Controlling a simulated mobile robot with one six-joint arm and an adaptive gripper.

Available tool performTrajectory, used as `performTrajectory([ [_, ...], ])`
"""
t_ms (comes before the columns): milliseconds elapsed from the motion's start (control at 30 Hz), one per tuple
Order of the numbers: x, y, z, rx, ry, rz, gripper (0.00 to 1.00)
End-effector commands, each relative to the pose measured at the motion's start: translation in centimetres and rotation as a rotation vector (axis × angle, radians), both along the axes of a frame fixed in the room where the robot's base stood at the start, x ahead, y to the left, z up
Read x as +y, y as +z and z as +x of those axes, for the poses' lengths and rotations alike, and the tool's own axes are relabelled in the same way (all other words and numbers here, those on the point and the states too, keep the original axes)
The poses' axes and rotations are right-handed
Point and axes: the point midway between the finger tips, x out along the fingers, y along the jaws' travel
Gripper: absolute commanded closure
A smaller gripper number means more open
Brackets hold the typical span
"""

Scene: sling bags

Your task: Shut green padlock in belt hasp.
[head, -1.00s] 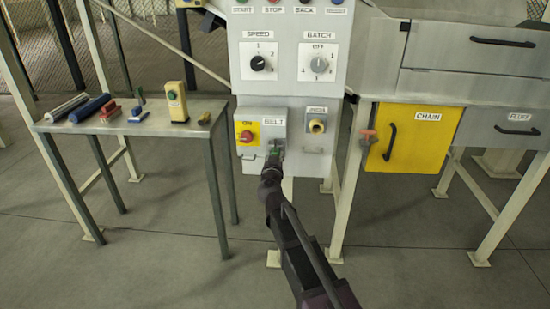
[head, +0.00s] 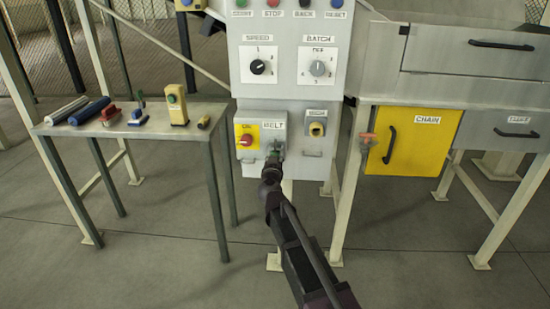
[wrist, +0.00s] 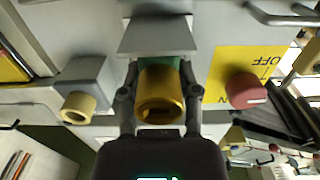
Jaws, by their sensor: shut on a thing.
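The green padlock (wrist: 173,66) is between my gripper's fingers, with a round brass-coloured part (wrist: 161,95) facing the wrist camera. My gripper (wrist: 159,92) is shut on it. In the head view my gripper (head: 275,153) is at the BELT label (head: 273,126) on the lower panel, with a bit of green at its tip. A grey block (wrist: 156,36) lies just beyond the padlock in the wrist view. The belt hasp and the shackle are hidden, so I cannot tell whether the shackle is through it or closed.
A red knob (head: 246,139) on a yellow plate is left of my gripper in the head view. A second grey box (head: 316,129) with a yellowish knob is to the right. A side table (head: 155,127) with several small items stands at the left. A yellow CHAIN door (head: 412,153) is at the right.

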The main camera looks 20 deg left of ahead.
Motion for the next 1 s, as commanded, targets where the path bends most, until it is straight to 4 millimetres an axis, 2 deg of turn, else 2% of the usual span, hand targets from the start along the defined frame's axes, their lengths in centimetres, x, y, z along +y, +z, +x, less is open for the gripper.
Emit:
performTrajectory([
  [833, 0.0, -0.29, 0.0, 0.0, 0.0, 0.0, 1.0],
  [867, 0.0, -0.29, 0.0, 0.0, 0.0, 0.0, 0.52],
  [967, 0.0, -0.29, 0.0, 0.0, 0.0, 0.0, 0.22],
  [1000, 0.0, -0.29, 0.0, 0.0, 0.0, 0.0, 0.18],
])
